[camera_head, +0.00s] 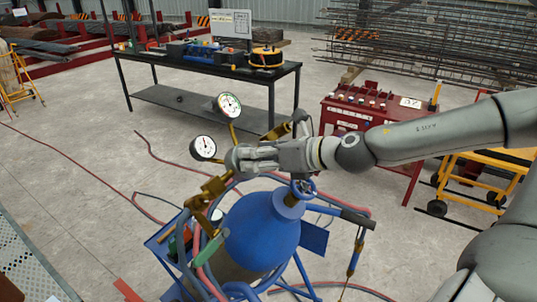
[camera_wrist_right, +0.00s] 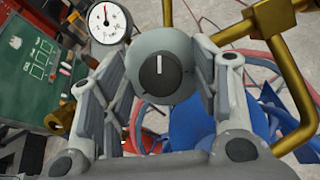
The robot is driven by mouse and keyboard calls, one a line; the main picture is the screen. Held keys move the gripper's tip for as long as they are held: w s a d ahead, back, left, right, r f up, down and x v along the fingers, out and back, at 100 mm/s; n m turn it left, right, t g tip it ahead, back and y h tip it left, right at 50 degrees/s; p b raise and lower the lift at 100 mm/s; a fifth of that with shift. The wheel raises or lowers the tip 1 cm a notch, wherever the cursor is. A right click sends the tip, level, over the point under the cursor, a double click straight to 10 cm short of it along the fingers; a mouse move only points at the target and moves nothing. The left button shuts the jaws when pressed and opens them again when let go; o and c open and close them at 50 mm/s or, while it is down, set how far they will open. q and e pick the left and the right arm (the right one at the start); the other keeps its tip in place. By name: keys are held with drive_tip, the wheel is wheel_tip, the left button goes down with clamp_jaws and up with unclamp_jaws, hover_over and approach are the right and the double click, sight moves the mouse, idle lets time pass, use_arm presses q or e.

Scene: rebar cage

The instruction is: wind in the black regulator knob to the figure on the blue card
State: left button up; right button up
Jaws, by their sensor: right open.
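The black regulator knob (camera_wrist_right: 159,75) with a white pointer line faces my right wrist camera, set on a round grey regulator body (camera_wrist_right: 170,48). The pointer line stands nearly upright in that view. My right gripper (camera_wrist_right: 162,64) is open, with one finger on each side of the knob and body; I cannot tell whether they touch. In the head view my right gripper (camera_head: 243,158) is beside the gauges and hides the knob. Two white gauges (camera_head: 229,105) (camera_head: 203,148) stand on brass fittings above the blue gas cylinder (camera_head: 262,232). I cannot make out a blue card or its figure.
Red and blue hoses (camera_head: 215,262) loop around the cylinder cart and cross the floor. Brass pipes (camera_wrist_right: 290,75) pass close to the right finger. A black table (camera_head: 200,68) with tools stands behind, and a red bench (camera_head: 357,117) stands to the right.

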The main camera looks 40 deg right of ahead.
drive_tip(key=shift+s+r, duration=0.1)
drive_tip(key=v, duration=1.1)
drive_tip(key=shift+s+d, duration=0.2)
drive_tip(key=shift+s, duration=0.15)
drive_tip(key=shift+r, duration=0.15)
idle(0.6)
